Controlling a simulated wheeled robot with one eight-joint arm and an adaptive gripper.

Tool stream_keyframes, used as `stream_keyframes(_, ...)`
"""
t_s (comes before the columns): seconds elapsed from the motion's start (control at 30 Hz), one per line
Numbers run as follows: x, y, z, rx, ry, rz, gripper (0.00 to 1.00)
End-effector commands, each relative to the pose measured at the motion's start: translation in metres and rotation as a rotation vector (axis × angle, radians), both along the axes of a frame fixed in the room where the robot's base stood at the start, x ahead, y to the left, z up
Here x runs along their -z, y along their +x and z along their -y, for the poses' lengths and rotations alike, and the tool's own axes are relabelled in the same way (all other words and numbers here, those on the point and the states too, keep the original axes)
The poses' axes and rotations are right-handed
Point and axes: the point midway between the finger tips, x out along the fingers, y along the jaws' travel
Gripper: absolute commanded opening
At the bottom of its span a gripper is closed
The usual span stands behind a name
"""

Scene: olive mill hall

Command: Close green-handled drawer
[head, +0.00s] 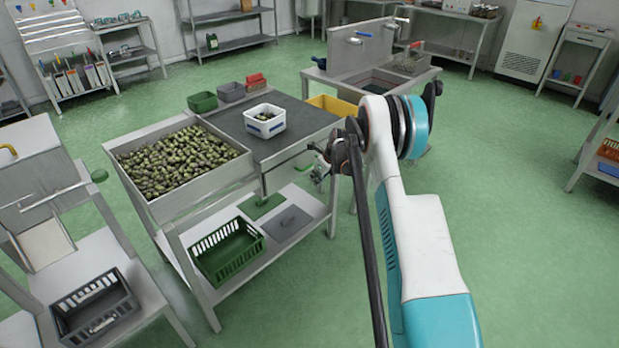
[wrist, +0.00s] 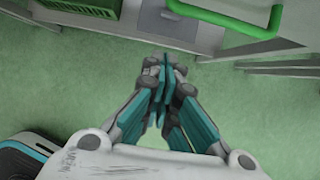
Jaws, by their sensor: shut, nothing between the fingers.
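I cannot tell how far the drawer stands out. My gripper (wrist: 161,62) is shut and empty, with its fingertips below and left of the handle, apart from it in the picture. In the head view my arm covers much of the gripper.
The table bears an olive-filled tray (head: 150,205) and a white tub (head: 246,122). A green crate (head: 228,252) stands on its lower shelf. A sink unit (head: 330,80) with a yellow bin (head: 330,104) stands behind. Green floor (head: 530,220) is clear to the right.

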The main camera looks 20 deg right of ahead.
Motion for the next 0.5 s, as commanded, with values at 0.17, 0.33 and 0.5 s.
stream_keyframes(0.17, -0.042, -0.018, 0.007, 0.000, 0.001, -0.001, 0.00)
stream_keyframes(0.33, -0.069, -0.031, 0.011, 0.000, 0.001, -0.001, 0.00)
stream_keyframes(0.5, -0.085, -0.040, 0.015, 0.000, 0.001, -0.001, 0.00)
